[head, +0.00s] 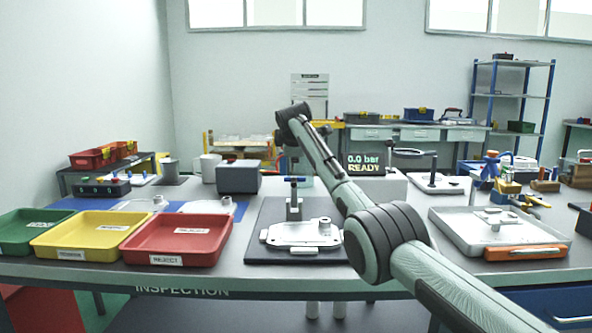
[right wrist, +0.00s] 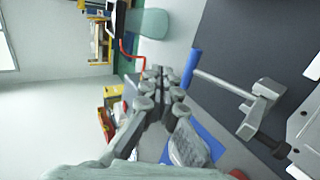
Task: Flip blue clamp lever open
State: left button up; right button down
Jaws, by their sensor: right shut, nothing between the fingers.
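The clamp (head: 294,208) stands upright on a dark plate (head: 262,222), just behind a pale casting (head: 290,234). Its lever ends in a blue grip (head: 295,180) at the top. In the right wrist view the blue grip (right wrist: 191,67) sits on a grey bar running to the clamp block (right wrist: 262,100). My right gripper (right wrist: 160,76) is shut and empty. Its fingertips are just left of the blue grip in that view, apparently apart from it. In the head view my right arm hides most of the gripper. My left gripper is not in view.
Red (head: 180,238), yellow (head: 85,236) and green (head: 30,232) trays stand left of the plate. A grey box (head: 238,177) and a display reading 0.0 bar READY (head: 364,164) stand behind.

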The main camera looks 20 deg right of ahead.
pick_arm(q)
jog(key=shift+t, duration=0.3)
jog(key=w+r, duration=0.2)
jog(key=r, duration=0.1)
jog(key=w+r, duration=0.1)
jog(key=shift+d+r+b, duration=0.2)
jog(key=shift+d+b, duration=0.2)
pick_arm(e)
jog(key=s+a+r, duration=0.1)
jog(key=s+r, duration=0.2)
jog(key=r, duration=0.5)
jog(key=shift+s+r, duration=0.2)
